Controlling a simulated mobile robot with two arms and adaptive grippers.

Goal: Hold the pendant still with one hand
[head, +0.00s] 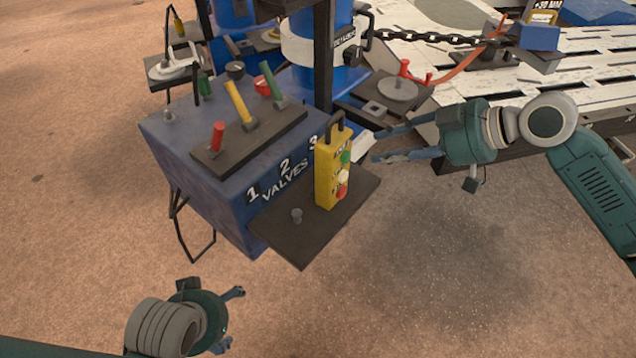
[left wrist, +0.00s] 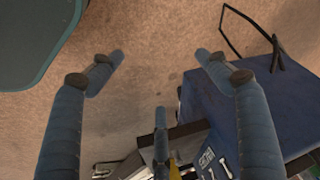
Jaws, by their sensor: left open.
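The pendant (head: 333,172) is a yellow box with a dark top handle and green and red buttons. It stands upright on a dark plate (head: 300,243) at the front of the blue valve box. My right gripper (head: 378,146) is to the right of the pendant, its fingers apart and pointing at it, with a small gap and nothing between them. My left gripper (head: 234,318) is low at the left, well away from the pendant, open and empty.
The blue valve box (head: 200,185) carries red, yellow and green levers on a dark plate. A slatted white bench (head: 590,55) with a chain (head: 430,38) lies behind my right arm. The floor in front is clear.

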